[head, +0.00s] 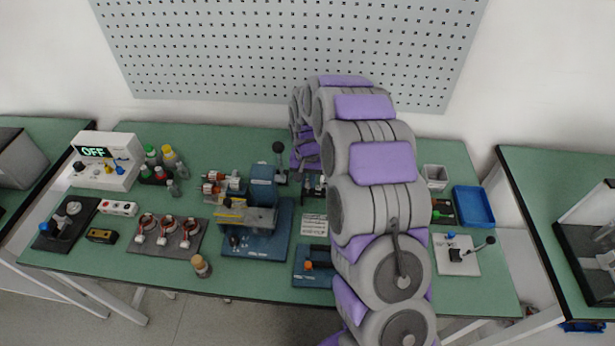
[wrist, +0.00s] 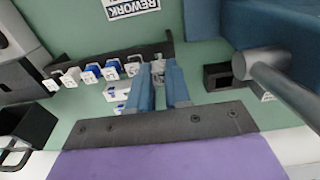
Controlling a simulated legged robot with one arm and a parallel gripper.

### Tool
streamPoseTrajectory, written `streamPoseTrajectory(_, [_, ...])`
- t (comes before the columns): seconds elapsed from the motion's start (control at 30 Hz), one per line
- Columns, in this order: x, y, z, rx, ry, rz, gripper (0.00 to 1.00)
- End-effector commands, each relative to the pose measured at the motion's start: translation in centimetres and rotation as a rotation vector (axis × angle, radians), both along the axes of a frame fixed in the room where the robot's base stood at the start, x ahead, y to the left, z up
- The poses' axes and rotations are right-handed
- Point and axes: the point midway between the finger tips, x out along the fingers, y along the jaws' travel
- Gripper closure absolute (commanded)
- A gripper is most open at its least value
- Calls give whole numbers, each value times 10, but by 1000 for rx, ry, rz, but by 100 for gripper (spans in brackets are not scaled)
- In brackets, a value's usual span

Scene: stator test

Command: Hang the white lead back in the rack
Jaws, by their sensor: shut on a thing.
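In the wrist view, the dark rack (wrist: 164,49) is a bar on the green bench with several white and blue clip-like leads (wrist: 92,71) along it. My gripper (wrist: 159,70) points at the rack's right end, its two blue fingers close together. Between the fingertips is a small pale piece (wrist: 158,66), apparently the white lead, mostly covered by the fingers. I cannot tell whether it touches the rack. Another white and blue piece (wrist: 114,92) lies just left of the fingers. In the head view, my arm hides the gripper and most of the rack area.
A blue machine (head: 262,190) stands left of my arm, with a lever beside it. In the wrist view, a small black box (wrist: 217,77) and a grey cylinder (wrist: 240,66) are close right of the fingers. A blue tray (head: 474,206) is at the bench's right.

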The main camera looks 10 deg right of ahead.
Motion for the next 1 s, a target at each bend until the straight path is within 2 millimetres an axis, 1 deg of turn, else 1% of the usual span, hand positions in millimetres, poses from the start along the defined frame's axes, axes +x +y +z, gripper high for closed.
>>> streamPoseTrajectory(0.13, [-1, 0, -4, 0, 1, 0, 100])
streamPoseTrajectory(0.57, [-1, -1, -7, 0, 2, 0, 100])
streamPoseTrajectory(1.0, [-1, -2, -22, 0, 3, 0, 100])
